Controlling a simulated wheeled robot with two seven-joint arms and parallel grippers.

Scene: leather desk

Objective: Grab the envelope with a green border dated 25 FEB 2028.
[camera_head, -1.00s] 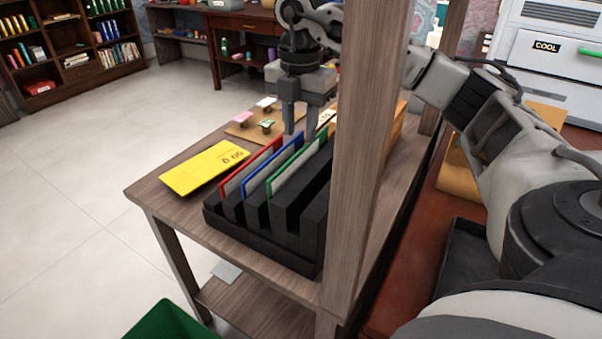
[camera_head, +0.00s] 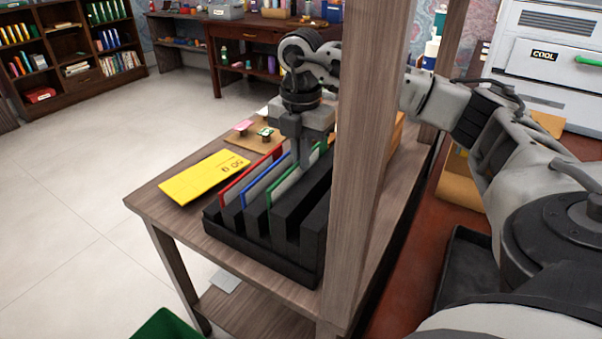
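The envelope with a green border (camera_head: 284,187) stands upright in the rightmost filled slot of a black slotted rack (camera_head: 262,242). An envelope with a blue border (camera_head: 256,187) and one with a red border (camera_head: 236,186) stand in slots to its left. The dates are not readable from here. My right gripper (camera_head: 303,158) points down at the upper far part of the green-bordered envelope, with its fingers overlapping that edge in the picture. Whether the fingers touch or grip it cannot be told. My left gripper is out of view.
A wooden post (camera_head: 365,170) rises in front of the table and hides part of my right arm. A yellow card (camera_head: 203,177) lies left of the rack. A board with small stamps (camera_head: 258,137) lies behind. A green bin (camera_head: 165,326) is at the bottom.

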